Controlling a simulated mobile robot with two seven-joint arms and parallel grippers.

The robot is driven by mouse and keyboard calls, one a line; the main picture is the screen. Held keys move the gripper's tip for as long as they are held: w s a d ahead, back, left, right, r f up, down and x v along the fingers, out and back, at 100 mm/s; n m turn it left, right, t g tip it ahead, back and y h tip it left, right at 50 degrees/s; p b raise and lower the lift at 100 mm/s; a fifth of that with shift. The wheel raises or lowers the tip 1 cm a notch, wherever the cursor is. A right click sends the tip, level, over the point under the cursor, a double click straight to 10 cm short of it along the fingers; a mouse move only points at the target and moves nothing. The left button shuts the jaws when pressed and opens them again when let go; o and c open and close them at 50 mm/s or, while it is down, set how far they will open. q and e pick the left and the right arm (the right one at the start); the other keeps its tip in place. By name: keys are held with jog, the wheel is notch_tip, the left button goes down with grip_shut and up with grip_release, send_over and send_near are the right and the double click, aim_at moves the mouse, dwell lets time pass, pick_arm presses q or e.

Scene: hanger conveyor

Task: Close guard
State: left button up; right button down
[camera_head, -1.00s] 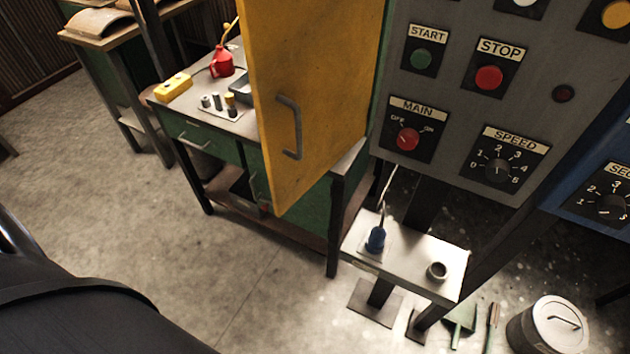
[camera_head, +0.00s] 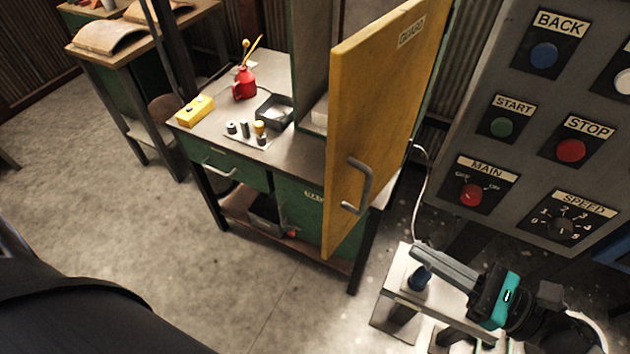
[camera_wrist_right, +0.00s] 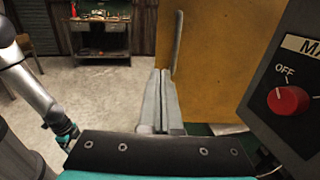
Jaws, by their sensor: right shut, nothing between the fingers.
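The yellow guard door (camera_head: 385,120), labelled GUARD, stands open at the machine on the green bench, with a grey bar handle (camera_head: 358,188) on its face. My right gripper (camera_head: 418,254) is in the lower right of the head view, shut and empty, below and to the right of the handle, apart from it. In the right wrist view the shut fingers (camera_wrist_right: 163,72) point toward the yellow guard (camera_wrist_right: 215,70). A grey bar (camera_wrist_right: 177,40), which looks like the handle, rises just beyond the fingertips. My left gripper is not in the head view.
The control panel (camera_head: 540,160) with START, STOP and MAIN stands close on the right. A small shelf (camera_head: 400,280) with a blue-handled tool lies under my right gripper. The green bench (camera_head: 225,165) holds a red oil can (camera_head: 244,84) and a yellow box.

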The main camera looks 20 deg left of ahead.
jog(key=p, duration=0.1)
send_near(334, 199)
jog(key=p+x, duration=0.2)
jog(key=x, duration=0.3)
jog(key=shift+a+r, duration=0.1)
jog(key=shift+a, duration=0.15)
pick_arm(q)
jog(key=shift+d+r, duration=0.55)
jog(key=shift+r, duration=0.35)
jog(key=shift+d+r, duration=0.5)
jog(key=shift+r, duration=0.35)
pick_arm(e)
jog(key=shift+w+a, duration=0.2)
jog(key=shift+a, duration=0.45)
